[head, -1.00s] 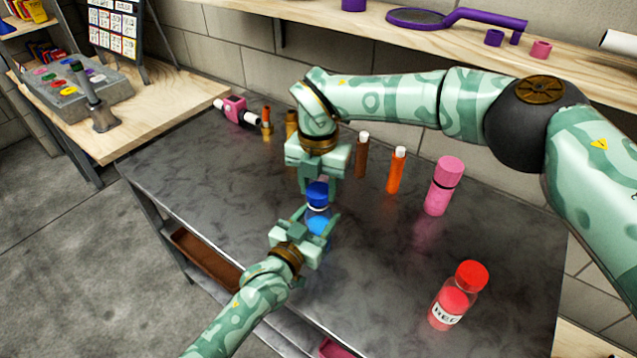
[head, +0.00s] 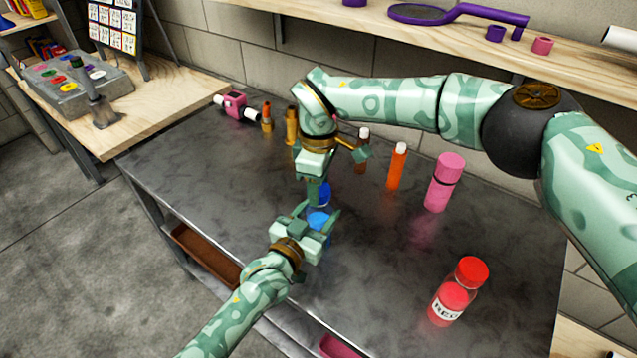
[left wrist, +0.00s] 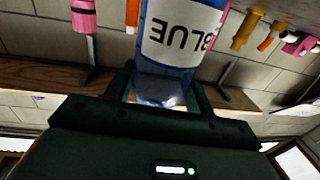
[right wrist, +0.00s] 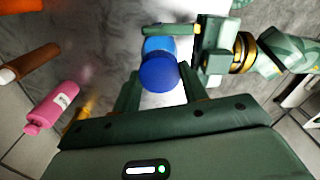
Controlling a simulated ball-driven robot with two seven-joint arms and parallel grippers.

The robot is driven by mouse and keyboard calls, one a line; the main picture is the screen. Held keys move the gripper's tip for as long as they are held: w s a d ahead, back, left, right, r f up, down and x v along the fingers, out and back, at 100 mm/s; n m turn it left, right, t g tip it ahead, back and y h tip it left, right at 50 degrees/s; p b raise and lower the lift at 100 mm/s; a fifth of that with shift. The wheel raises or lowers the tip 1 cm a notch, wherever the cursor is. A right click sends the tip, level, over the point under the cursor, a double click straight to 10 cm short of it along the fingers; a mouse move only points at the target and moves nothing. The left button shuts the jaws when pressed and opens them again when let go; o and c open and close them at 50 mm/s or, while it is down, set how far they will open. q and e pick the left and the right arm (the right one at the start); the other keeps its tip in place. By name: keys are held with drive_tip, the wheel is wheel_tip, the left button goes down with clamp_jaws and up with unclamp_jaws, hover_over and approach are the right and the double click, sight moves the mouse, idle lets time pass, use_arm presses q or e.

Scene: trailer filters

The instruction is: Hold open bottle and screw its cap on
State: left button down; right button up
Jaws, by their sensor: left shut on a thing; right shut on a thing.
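My left gripper (head: 319,219) is shut on the blue bottle (head: 317,225), one finger on each side. The left wrist view shows the clear bottle (left wrist: 182,38) with a white "BLUE" label between the fingers. My right gripper (head: 317,190) points down from above and is shut on the blue cap (head: 324,194), directly over the bottle. In the right wrist view the cap (right wrist: 160,73) lies between the fingertips, in line with the bottle (right wrist: 157,45) beyond it. The right fingers hide part of the cap. I cannot tell whether cap and neck touch.
A red bottle (head: 459,290) stands at the front right of the dark metal table (head: 390,270). A pink bottle (head: 444,185), orange tube (head: 397,167) and brown tube (head: 362,153) stand behind. A pink-and-white item (head: 236,104) lies at the back left. A wooden shelf (head: 400,30) runs along the wall.

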drive_tip(key=m, duration=0.5)
drive_tip(key=shift+w, duration=0.1)
drive_tip(key=o, duration=0.9)
drive_tip(key=shift+r, duration=2.3)
drive_tip(key=shift+f, duration=0.1)
drive_tip(key=shift+c, duration=0.2)
